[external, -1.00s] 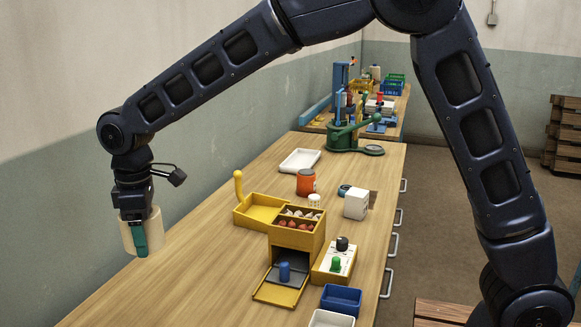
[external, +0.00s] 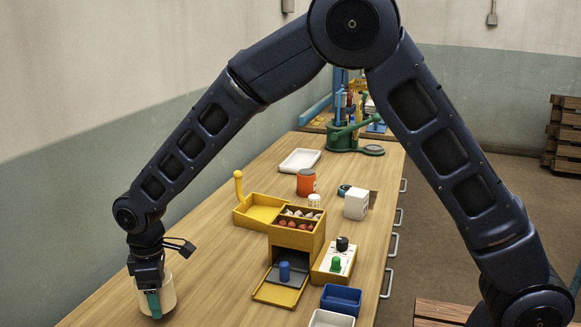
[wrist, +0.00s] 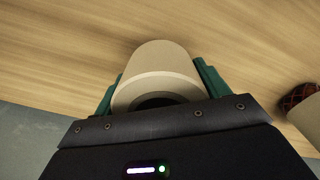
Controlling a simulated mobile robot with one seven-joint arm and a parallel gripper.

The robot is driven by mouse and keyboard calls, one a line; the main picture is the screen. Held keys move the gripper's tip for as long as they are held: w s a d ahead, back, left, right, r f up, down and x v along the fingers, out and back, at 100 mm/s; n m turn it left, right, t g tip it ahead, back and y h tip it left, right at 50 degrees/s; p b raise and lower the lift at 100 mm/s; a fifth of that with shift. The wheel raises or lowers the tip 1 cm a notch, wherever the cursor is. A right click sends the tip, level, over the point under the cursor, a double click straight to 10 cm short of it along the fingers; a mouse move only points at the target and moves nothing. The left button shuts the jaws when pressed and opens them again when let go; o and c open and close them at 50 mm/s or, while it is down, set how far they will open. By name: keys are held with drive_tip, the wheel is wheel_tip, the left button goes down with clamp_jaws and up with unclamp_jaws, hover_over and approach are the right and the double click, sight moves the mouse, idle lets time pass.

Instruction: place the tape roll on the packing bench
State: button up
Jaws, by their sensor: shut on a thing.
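The tape roll (external: 169,290) is a cream, upright cylinder at the front left of the wooden packing bench (external: 215,270). My gripper (external: 154,306), with teal fingers, is shut on it. In the wrist view the tape roll (wrist: 158,62) sits between the two fingers, one on each side, with its dark hollow facing the camera. The roll is low over the bench top; I cannot tell whether its bottom touches the wood.
A yellow dispenser (external: 297,238) with a blue knob stands right of the roll. A blue bin (external: 341,299) and a white bin (external: 331,319) are at the front right. An orange jar (external: 305,182) and white tray (external: 299,160) lie farther back. The bench between roll and dispenser is clear.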

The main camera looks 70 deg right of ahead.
drive_tip(key=shift+f, duration=1.65)
drive_tip(key=shift+f, duration=0.1)
drive_tip(key=o, duration=1)
drive_tip(key=shift+o, duration=0.2)
